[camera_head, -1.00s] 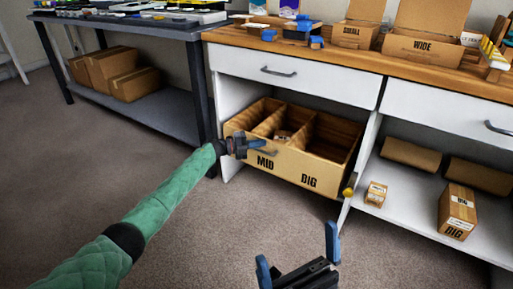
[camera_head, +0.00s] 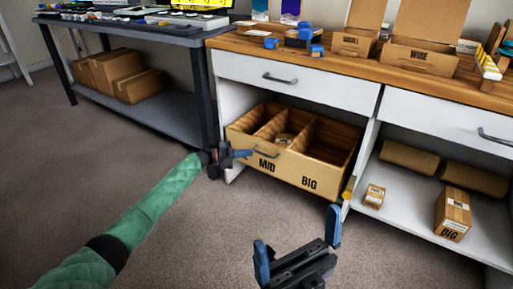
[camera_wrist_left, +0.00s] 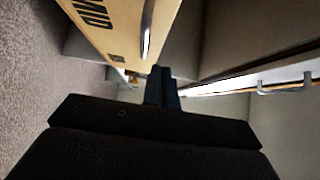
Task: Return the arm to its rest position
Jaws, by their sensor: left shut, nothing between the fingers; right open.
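My left gripper (camera_head: 246,154), at the end of the green-sleeved arm, is shut and empty. Its blue fingertips are close to the front of the wooden drawer (camera_head: 303,177), near its left handle (camera_head: 265,150); in the head view I cannot tell the exact gap. In the left wrist view the shut fingers (camera_wrist_left: 163,88) lie together, with the drawer front and handle (camera_wrist_left: 147,30) above them and nothing held. My right gripper (camera_head: 298,245) is open and empty at the bottom centre, its two blue fingers apart.
The drawer stands pulled out under the workbench (camera_head: 340,52), with boxes on top. A small carton (camera_head: 374,196) and a larger one (camera_head: 453,213) stand on the right lower shelf. A dark table (camera_head: 120,29) stands at left. The carpet between is clear.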

